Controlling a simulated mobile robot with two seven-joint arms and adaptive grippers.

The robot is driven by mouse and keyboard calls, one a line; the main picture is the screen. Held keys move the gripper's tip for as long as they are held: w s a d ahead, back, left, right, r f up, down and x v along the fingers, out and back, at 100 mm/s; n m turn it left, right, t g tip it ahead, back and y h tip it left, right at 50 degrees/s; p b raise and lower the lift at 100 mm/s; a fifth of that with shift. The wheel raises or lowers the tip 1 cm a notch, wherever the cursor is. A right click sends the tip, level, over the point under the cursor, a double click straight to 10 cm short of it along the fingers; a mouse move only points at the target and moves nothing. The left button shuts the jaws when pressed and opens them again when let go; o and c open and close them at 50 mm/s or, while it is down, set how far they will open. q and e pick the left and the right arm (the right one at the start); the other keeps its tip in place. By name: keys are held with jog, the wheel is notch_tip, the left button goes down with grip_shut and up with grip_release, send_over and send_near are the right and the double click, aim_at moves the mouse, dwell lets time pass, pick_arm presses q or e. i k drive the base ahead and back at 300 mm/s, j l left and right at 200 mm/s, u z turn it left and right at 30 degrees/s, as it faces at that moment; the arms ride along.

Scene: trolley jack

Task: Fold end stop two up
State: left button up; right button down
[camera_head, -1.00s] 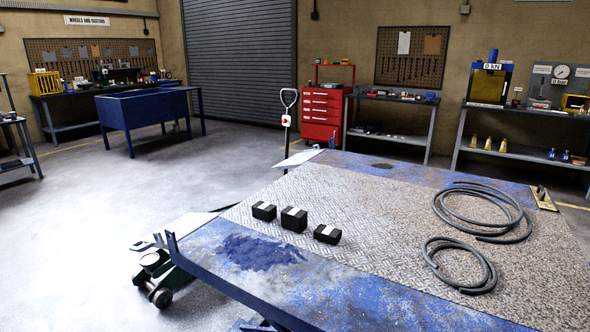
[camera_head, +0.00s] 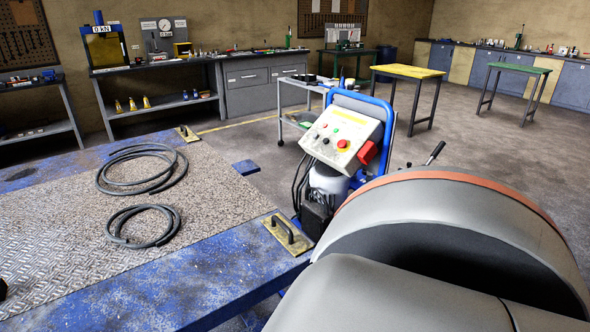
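A blue lift table (camera_head: 215,290) with a worn tread-plate top (camera_head: 70,245) fills the left and lower left. At its right end are two brass-coloured plates with dark handles: one at the near corner (camera_head: 287,235), one at the far corner (camera_head: 187,134). Both appear to lie flat. I cannot tell which part is end stop two. A large grey rounded link of my arm covers the lower right. Neither gripper shows.
Two grey hose coils, a larger (camera_head: 142,169) and a smaller (camera_head: 144,226), lie on the top. A control box (camera_head: 341,139) on a blue frame stands beyond the right end. A yellow table (camera_head: 407,72) and green table (camera_head: 520,67) stand behind.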

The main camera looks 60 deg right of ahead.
aim_at(285, 227)
jog(key=z, duration=1.95)
